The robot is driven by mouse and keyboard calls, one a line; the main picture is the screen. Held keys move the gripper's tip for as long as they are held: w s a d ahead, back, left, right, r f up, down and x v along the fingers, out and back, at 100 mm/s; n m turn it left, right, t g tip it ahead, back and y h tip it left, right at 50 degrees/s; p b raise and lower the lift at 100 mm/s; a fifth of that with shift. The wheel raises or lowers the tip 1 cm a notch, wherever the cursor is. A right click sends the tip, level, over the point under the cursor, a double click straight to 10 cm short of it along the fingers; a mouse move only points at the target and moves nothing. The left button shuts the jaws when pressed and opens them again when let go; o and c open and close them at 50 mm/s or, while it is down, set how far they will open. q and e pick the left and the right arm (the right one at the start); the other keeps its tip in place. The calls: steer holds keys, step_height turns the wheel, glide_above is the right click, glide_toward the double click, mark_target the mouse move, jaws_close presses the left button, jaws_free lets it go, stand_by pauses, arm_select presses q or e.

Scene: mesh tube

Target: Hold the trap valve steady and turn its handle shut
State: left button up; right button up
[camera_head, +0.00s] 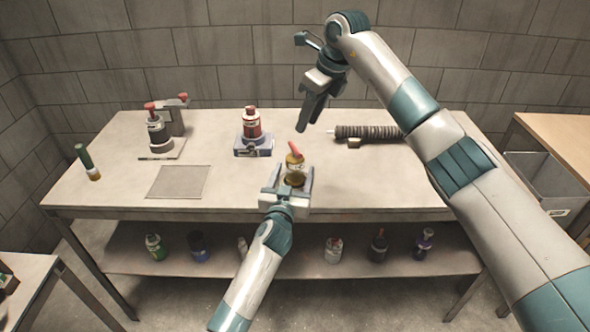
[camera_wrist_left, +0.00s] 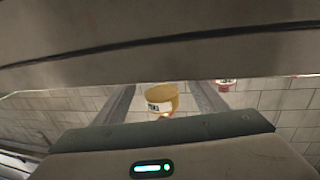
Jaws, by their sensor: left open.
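The trap valve (camera_head: 295,162), a small brass body with a pale label and a red handle (camera_head: 296,149), stands near the front middle of the table. The handle leans up and to the left. My left gripper (camera_head: 290,180) is open at the front edge, its fingers on either side of the valve's lower part.
A red bottle on a blue-grey block (camera_head: 253,147) stands behind left. A dark ribbed tube (camera_head: 368,132) lies right. A red-topped fixture (camera_head: 160,130), a grey mat (camera_head: 178,182) and a green-topped bottle (camera_head: 87,160) are left. The table's front right is clear.

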arm_select(q)
steer(key=shift+w+d, duration=0.2)
steer(key=shift+w, duration=0.65)
steer(key=shift+c, duration=0.6)
steer(key=c, duration=1.1)
steer(key=shift+c, duration=0.2)
arm_select(e)
steer(key=shift+s+a+r+m+t+h, duration=0.25)
steer(key=shift+s+m, duration=0.15)
steer(key=shift+m, duration=0.6)
steer(key=shift+s+a+r+m+t+h, duration=0.2)
steer(key=shift+s+m+t, duration=0.15)
steer(key=shift+m, duration=0.65)
steer(key=shift+s+a+r+m+t+h, duration=0.25)
steer(key=shift+s+m, duration=0.2)
steer(key=shift+m, duration=0.55)
steer(key=shift+f, duration=0.1)
